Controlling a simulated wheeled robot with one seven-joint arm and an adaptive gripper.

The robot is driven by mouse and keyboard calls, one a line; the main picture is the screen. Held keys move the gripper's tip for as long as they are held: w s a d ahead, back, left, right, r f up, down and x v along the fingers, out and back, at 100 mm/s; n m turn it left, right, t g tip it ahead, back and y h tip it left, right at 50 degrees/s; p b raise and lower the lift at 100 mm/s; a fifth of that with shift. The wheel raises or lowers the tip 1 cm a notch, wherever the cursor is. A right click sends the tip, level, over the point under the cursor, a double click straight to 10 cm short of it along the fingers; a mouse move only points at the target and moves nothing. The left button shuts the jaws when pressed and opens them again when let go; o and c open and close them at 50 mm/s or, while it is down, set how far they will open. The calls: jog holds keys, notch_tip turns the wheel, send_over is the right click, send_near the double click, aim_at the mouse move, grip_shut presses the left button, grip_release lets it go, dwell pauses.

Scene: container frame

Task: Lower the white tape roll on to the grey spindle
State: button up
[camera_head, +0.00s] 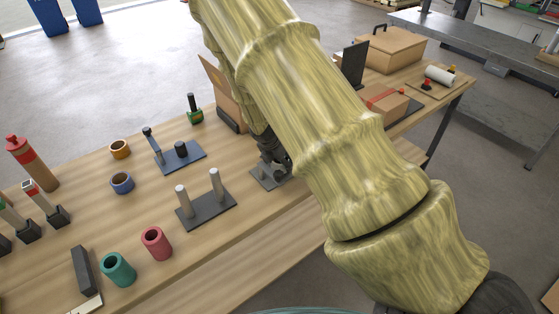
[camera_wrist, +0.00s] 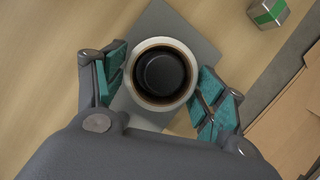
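The white tape roll (camera_wrist: 139,96) shows in the wrist view as a pale ring with a dark bore. The round top of the grey spindle (camera_wrist: 165,75) appears inside that bore, roughly centred. I cannot tell how far down the spindle the roll sits. A grey base plate (camera_wrist: 198,42) lies underneath. My gripper (camera_wrist: 162,82) has its teal-padded fingers on opposite sides of the roll, seemingly against its outer wall. In the head view my gripper (camera_head: 272,163) is low over the base plate (camera_head: 262,182), and my arm and gripper hide the roll and spindle.
A plate with two pale posts (camera_head: 208,210) stands just left of my gripper. A blue plate with a dark post (camera_head: 181,157) is behind it. A green-based object (camera_head: 194,110) and a cardboard panel (camera_head: 224,95) stand farther back. Red (camera_head: 156,243) and teal (camera_head: 117,269) rolls are nearer the front edge.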

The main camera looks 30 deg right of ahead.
jog(key=shift+o, duration=0.8)
jog(key=shift+a+r, duration=0.15)
jog(key=shift+r, duration=0.35)
jog(key=v, duration=1.1)
jog(key=shift+s, duration=0.1)
